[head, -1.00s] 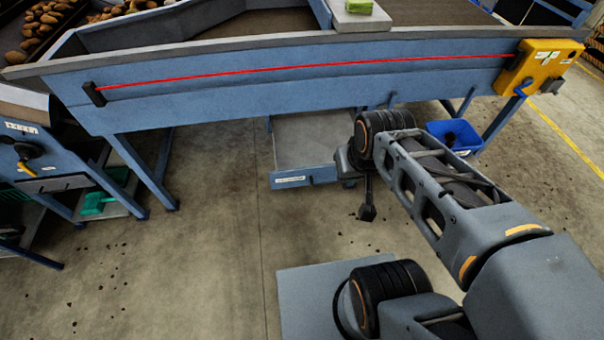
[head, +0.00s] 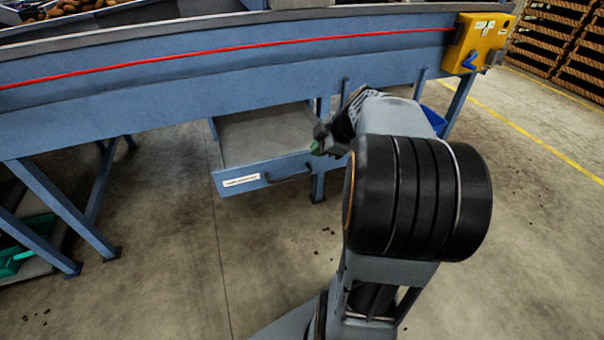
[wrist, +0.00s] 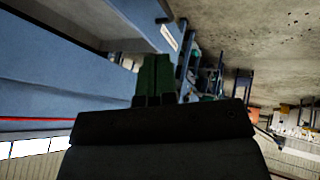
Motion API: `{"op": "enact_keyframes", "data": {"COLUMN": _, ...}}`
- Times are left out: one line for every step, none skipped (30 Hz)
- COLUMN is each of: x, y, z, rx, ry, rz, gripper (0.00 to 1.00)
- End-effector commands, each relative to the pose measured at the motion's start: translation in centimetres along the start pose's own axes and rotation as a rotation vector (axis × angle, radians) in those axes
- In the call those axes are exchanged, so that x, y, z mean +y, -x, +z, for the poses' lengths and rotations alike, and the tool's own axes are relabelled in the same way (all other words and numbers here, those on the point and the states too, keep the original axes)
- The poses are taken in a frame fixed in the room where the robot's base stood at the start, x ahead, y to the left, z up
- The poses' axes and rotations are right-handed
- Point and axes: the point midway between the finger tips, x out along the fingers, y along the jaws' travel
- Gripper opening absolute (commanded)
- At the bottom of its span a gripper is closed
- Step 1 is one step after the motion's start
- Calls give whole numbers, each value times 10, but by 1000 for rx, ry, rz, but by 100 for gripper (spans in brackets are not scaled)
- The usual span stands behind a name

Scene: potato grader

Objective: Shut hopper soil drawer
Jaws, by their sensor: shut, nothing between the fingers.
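The soil drawer is a grey tray with a blue front (head: 240,183), a white label and a dark handle (head: 290,172). It stands pulled out below the blue hopper side, its grey inside (head: 262,135) open to view. My gripper (head: 316,147) is at the right end of the drawer front, near its top edge; I cannot tell whether it touches. In the wrist view the green fingertips (wrist: 154,76) are together with nothing between them. A labelled blue panel (wrist: 170,36), likely the drawer front, shows just beyond them. My forearm hides what lies right of the drawer.
A red cord (head: 230,50) runs along the hopper side to a yellow switch box (head: 478,42). Blue legs (head: 55,220) stand at left, with a green bin (head: 14,258) beside them. A blue bin (head: 434,121) is partly hidden behind my arm.

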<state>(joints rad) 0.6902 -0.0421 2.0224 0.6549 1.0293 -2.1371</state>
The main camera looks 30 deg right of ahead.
Motion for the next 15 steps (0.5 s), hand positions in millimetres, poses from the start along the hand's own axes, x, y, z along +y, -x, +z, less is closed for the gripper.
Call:
{"op": "enact_keyframes", "data": {"x": 1, "y": -10, "z": 14, "rx": 7, "ry": 30, "rz": 15, "gripper": 0}}
{"op": "enact_keyframes", "data": {"x": 3, "y": -11, "z": 18, "rx": 12, "ry": 50, "rz": 22, "gripper": 0}}
{"op": "enact_keyframes", "data": {"x": 5, "y": -12, "z": 23, "rx": 16, "ry": 71, "rz": 30, "gripper": 0}}
{"op": "enact_keyframes", "data": {"x": 6, "y": -13, "z": 26, "rx": 19, "ry": 86, "rz": 35, "gripper": 0}}
{"op": "enact_keyframes", "data": {"x": 7, "y": -14, "z": 28, "rx": 22, "ry": 98, "rz": 40, "gripper": 0}}
{"op": "enact_keyframes", "data": {"x": 8, "y": -16, "z": 30, "rx": 24, "ry": 109, "rz": 44, "gripper": 0}}
{"op": "enact_keyframes", "data": {"x": 9, "y": -18, "z": 31, "rx": 25, "ry": 117, "rz": 46, "gripper": 0}}
{"op": "enact_keyframes", "data": {"x": 10, "y": -20, "z": 32, "rx": 26, "ry": 122, "rz": 48, "gripper": 0}}
{"op": "enact_keyframes", "data": {"x": 10, "y": -25, "z": 32, "rx": 27, "ry": 127, "rz": 48, "gripper": 0}}
{"op": "enact_keyframes", "data": {"x": 10, "y": -29, "z": 32, "rx": 28, "ry": 129, "rz": 48, "gripper": 0}}
{"op": "enact_keyframes", "data": {"x": 10, "y": -33, "z": 32, "rx": 28, "ry": 130, "rz": 48, "gripper": 0}}
{"op": "enact_keyframes", "data": {"x": 10, "y": -39, "z": 32, "rx": 28, "ry": 130, "rz": 48, "gripper": 0}}
{"op": "enact_keyframes", "data": {"x": 11, "y": -45, "z": 32, "rx": 29, "ry": 130, "rz": 47, "gripper": 0}}
{"op": "enact_keyframes", "data": {"x": 11, "y": -51, "z": 31, "rx": 28, "ry": 130, "rz": 47, "gripper": 0}}
{"op": "enact_keyframes", "data": {"x": 11, "y": -59, "z": 31, "rx": 28, "ry": 130, "rz": 46, "gripper": 0}}
